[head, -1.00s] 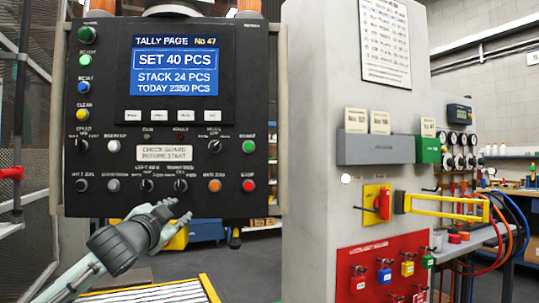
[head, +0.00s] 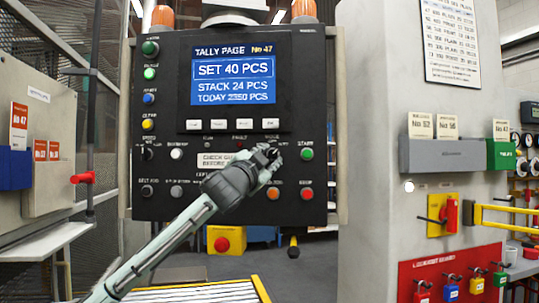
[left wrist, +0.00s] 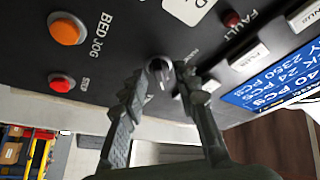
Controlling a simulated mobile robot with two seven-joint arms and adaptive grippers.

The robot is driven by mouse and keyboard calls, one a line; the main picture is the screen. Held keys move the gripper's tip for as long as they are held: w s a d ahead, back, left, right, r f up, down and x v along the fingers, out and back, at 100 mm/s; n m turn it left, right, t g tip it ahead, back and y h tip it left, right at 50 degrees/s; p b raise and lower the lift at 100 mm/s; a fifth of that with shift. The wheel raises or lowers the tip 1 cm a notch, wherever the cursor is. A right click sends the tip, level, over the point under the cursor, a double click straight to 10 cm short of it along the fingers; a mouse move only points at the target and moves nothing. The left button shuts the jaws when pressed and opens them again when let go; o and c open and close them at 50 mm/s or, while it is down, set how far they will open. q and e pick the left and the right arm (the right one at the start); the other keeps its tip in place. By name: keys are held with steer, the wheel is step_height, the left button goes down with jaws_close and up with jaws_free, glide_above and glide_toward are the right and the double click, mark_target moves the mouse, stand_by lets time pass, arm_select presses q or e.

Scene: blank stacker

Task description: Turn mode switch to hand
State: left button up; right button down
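The mode switch is a small knob on the black control panel (head: 180,120), left of the green start button (head: 307,154). In the head view my left gripper mostly covers it, and its labels are largely hidden. In the left wrist view the knob (left wrist: 160,70) shows between the two fingertips. My left gripper (head: 268,154) is at the panel face, its fingers on either side of the knob with a narrow gap. I cannot tell if they touch it. Which way the knob points is unclear. My right gripper is not in view.
An orange bed jog button (left wrist: 67,29) and a red stop button (left wrist: 61,83) are close to the fingers. A row of white keys sits under the tally screen (head: 233,75). A grey pillar (head: 375,130) with a lockout board (head: 440,268) stands at the right.

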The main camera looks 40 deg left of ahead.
arm_select(q)
steer(key=shift+w, duration=0.1)
jaws_close()
